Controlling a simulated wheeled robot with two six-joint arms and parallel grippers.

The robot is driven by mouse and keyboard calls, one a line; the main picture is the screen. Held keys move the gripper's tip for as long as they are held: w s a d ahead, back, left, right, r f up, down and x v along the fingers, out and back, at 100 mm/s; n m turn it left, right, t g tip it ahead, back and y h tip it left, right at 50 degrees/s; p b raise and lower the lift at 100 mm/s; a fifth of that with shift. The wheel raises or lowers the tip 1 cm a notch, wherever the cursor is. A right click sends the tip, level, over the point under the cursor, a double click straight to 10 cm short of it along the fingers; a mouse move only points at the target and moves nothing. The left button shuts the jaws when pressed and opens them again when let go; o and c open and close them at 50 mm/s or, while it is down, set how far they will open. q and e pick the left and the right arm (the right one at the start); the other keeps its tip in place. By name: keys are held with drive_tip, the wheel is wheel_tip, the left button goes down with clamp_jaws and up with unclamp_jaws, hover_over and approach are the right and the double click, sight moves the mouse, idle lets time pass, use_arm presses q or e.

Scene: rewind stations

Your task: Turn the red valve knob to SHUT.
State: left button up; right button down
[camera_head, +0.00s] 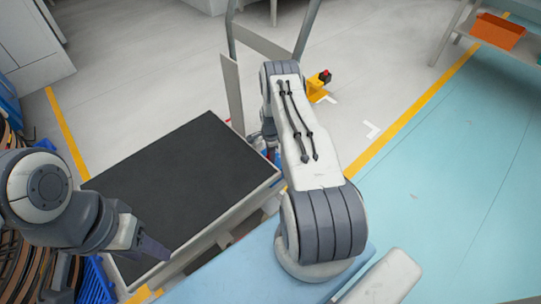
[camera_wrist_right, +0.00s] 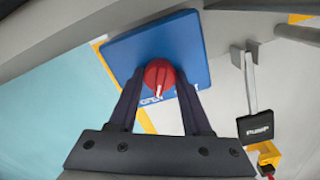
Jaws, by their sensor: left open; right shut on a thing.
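The red valve knob (camera_wrist_right: 158,74) sits on a blue panel (camera_wrist_right: 130,48) in the right wrist view. My right gripper (camera_wrist_right: 160,84) has its two dark fingers on either side of the knob, shut on it. The knob's white mark points down in the picture, near the end of the word OPEN. The other label is mostly hidden by a finger. In the head view my right arm covers the knob; only a bit of the blue panel shows beside it. My left gripper (camera_head: 152,250) is open and empty over the dark table's front edge.
A dark-topped table (camera_head: 185,175) stands before me. A black PUMP sign (camera_wrist_right: 255,125) hangs right of the panel in the wrist view. A yellow box with a red button (camera_head: 317,84) is beyond my right arm. An orange bin (camera_head: 498,31) sits on a shelf at upper right.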

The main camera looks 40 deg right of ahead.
drive_tip(key=n+b, duration=0.1)
drive_tip(key=n, duration=0.5)
drive_tip(key=n+b, duration=0.1)
drive_tip(key=n, duration=0.5)
drive_tip(key=shift+n, duration=0.3)
idle(0.3)
drive_tip(key=shift+c, duration=1.7)
unclamp_jaws()
drive_tip(key=shift+r, duration=0.1)
wheel_tip(320, 180, up, 10)
drive_tip(key=p, duration=0.2)
drive_tip(key=shift+r+p, duration=0.15)
drive_tip(key=shift+p, duration=0.2)
